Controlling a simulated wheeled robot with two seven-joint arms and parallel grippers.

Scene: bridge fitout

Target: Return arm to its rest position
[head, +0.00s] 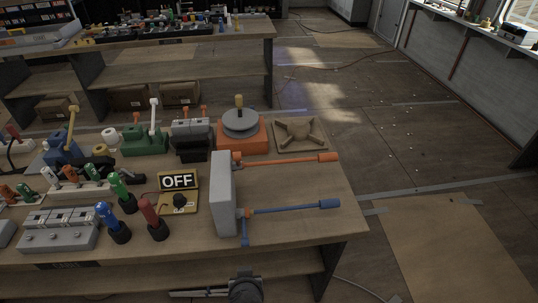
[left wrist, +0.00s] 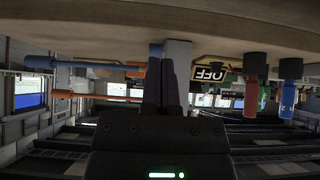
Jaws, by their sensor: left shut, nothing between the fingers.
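My left gripper (left wrist: 162,78) shows in the left wrist view with its two dark fingers together and nothing between them. That view is upside down. The fingers overlap the grey lever box (left wrist: 180,62) in the picture; I see no clear contact. In the head view a dark rounded part, likely of my arm, shows at the bottom edge in front of the bench; no fingers can be made out there. The grey lever box (head: 223,190) stands on the bench with an orange lever (head: 290,160) and a blue lever (head: 290,208) pointing right. My right gripper is not in view.
The wooden bench (head: 300,185) carries an OFF sign (head: 178,181), a red handle (head: 153,220), a blue handle (head: 112,221), green handles and an orange-based round device (head: 241,135). A second bench (head: 190,45) stands behind. The floor to the right (head: 420,140) is mostly clear.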

